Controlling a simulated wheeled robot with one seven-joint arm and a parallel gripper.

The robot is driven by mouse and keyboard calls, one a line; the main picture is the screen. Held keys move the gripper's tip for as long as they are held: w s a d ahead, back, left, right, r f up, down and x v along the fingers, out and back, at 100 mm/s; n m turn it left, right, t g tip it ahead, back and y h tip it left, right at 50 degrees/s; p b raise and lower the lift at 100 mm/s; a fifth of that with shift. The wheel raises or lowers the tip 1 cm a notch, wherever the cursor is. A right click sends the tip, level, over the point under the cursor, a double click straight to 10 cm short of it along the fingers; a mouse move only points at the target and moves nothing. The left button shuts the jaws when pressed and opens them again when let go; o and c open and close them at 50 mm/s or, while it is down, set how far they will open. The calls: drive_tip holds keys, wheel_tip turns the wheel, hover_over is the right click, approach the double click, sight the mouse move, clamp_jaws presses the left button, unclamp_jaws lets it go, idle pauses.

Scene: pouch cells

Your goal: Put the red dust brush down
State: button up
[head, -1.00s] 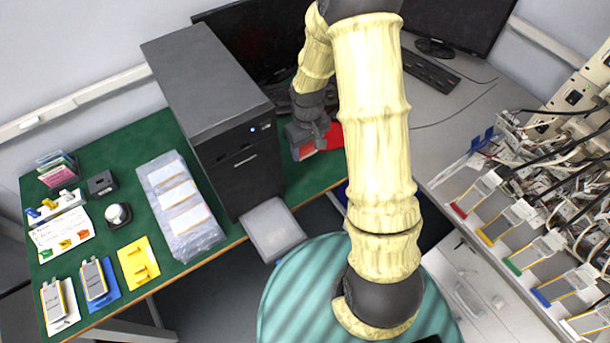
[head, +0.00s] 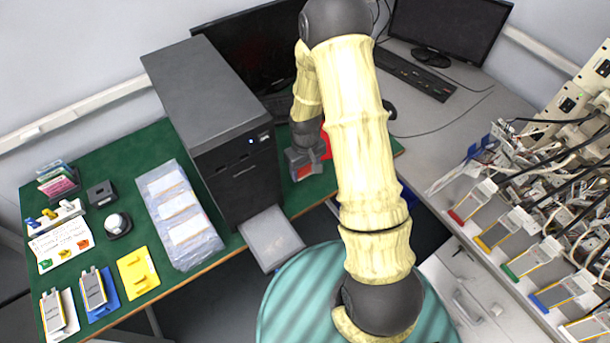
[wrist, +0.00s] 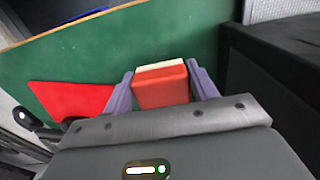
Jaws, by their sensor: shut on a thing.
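The red dust brush (wrist: 162,88), a red block with a pale bristle edge, sits between the two purple fingers of my gripper (wrist: 161,84) in the wrist view. My gripper is shut on it. In the head view my gripper (head: 300,172) is over the green bench top (head: 308,196), just right of the black computer tower. Only a small red part of the brush (head: 304,173) shows there. I cannot tell whether the brush touches the bench. A flat red mat (wrist: 70,98) lies on the green surface left of the brush in the wrist view.
The black tower (head: 238,175) stands close on the left of my gripper; its dark side (wrist: 270,75) fills the wrist view's right. A monitor (head: 245,45) stands behind. Bare green surface (wrist: 120,40) lies beyond the brush. The bench's front edge is near.

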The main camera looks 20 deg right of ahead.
sight(305, 176)
drive_tip(key=shift+f+p, duration=0.35)
drive_tip(key=shift+f, duration=1.7)
drive_tip(key=shift+f, duration=0.15)
drive_tip(key=o, duration=1.1)
wheel_tip(305, 176, up, 12)
drive_tip(key=shift+r+b, duration=0.15)
drive_tip(key=shift+b, duration=0.75)
